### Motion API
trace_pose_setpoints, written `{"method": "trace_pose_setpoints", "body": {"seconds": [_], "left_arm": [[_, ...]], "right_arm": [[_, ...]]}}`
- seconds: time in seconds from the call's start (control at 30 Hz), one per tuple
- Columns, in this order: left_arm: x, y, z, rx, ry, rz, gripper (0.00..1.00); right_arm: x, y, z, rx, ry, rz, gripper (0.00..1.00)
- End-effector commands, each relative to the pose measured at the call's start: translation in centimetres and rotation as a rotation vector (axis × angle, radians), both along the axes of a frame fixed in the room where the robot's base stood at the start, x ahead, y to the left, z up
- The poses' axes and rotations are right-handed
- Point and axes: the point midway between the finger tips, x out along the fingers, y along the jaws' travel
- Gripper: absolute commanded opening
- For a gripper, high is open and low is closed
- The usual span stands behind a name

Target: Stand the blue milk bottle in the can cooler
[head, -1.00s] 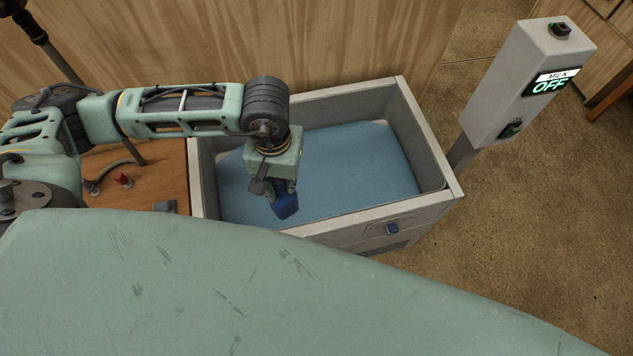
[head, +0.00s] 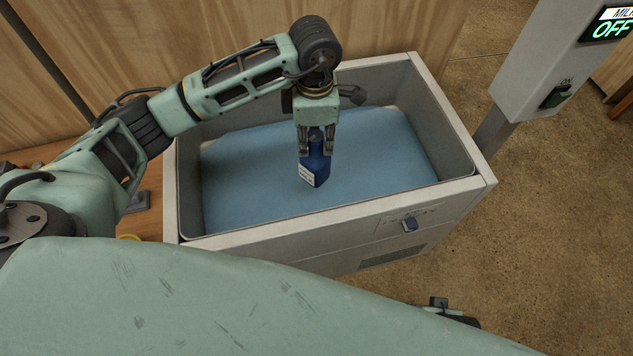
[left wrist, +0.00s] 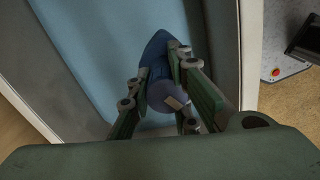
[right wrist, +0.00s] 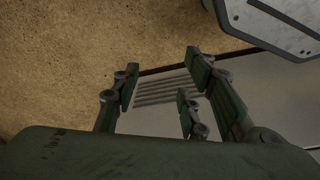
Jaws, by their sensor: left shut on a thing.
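The blue milk bottle (head: 318,165) with a white label is held upright, or nearly so, by my left gripper (head: 317,142), over the open can cooler (head: 330,222). In the left wrist view the bottle (left wrist: 157,60) sits between the fingers of my left gripper (left wrist: 165,100). The cooler is a pale box with a blue inner floor. I cannot tell whether the bottle's base touches that floor. My right gripper (right wrist: 165,95) has its fingers apart with nothing between them, near a pale vented panel. The head view shows only a small dark part of the right arm at the bottom.
A grey post box with an OFF display (head: 612,30) and a green switch stands right of the cooler. A wooden panel (head: 390,30) rises behind it. A wooden surface lies to the left. The cooler floor around the bottle is clear. Brown floor lies right.

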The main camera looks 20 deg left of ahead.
Motion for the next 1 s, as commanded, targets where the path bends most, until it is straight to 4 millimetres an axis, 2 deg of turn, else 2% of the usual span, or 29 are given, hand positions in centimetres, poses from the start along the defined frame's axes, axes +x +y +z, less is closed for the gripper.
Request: {"method": "trace_pose_setpoints", "body": {"seconds": [0.03,0.1,0.23,0.4,0.57,0.83,1.0], "left_arm": [[0.5,-0.3,-1.7,-0.003,-0.001,0.083,0.0],[1.1,-0.5,-2.5,-0.003,-0.001,0.198,0.0],[1.8,-0.8,-3.5,-0.001,-0.002,0.376,0.0],[2.3,-1.1,-4.2,-0.001,-0.002,0.518,0.0],[2.5,-1.1,-4.9,0.001,-0.001,0.569,0.0],[2.4,-1.1,-8.9,0.002,0.001,0.573,0.0],[2.5,-1.1,-10.3,0.0,-0.002,0.57,0.0]], "right_arm": [[0.4,0.0,-0.5,0.001,-0.01,-0.001,0.4],[0.8,0.1,0.2,0.002,-0.017,-0.002,0.4],[1.2,0.1,1.4,0.002,-0.029,-0.004,0.4],[1.3,0.0,2.5,0.002,-0.036,-0.006,0.4],[1.3,0.0,3.3,0.002,-0.041,-0.007,0.4],[1.2,0.0,5.6,0.003,-0.055,-0.009,0.4],[1.1,-0.1,6.6,0.003,-0.059,-0.01,0.4]]}}
